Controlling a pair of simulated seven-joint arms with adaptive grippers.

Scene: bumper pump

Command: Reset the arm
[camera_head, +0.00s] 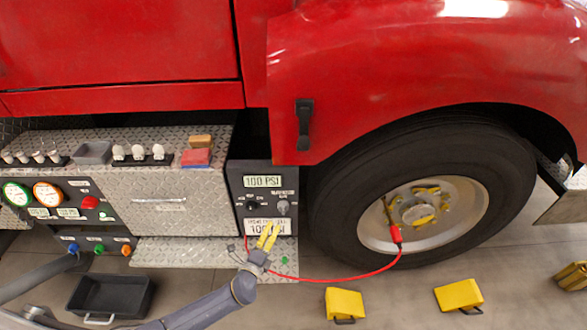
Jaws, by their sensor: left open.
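My left gripper (267,237) has yellow fingers and is in front of the lower part of the pump panel (236,185), on the truck's side step. Its fingers are apart and hold nothing that I can see. It partly covers the lower label reading about 100 PSI. My left arm (205,309) reaches in from the lower left. A red hose (335,279) runs from near the panel and gripper to a red connector (396,234) at the wheel. The panel display (262,181) reads 100 PSI. My right gripper is not in view.
The truck tyre (335,205) stands right of the panel. Two yellow chocks (345,304) (459,295) lie on the floor in front. A dark bin (110,296) sits at lower left. Gauges (47,195) and knobs fill the left panel. A grey tray (93,152) and red and tan blocks (197,157) rest on the step.

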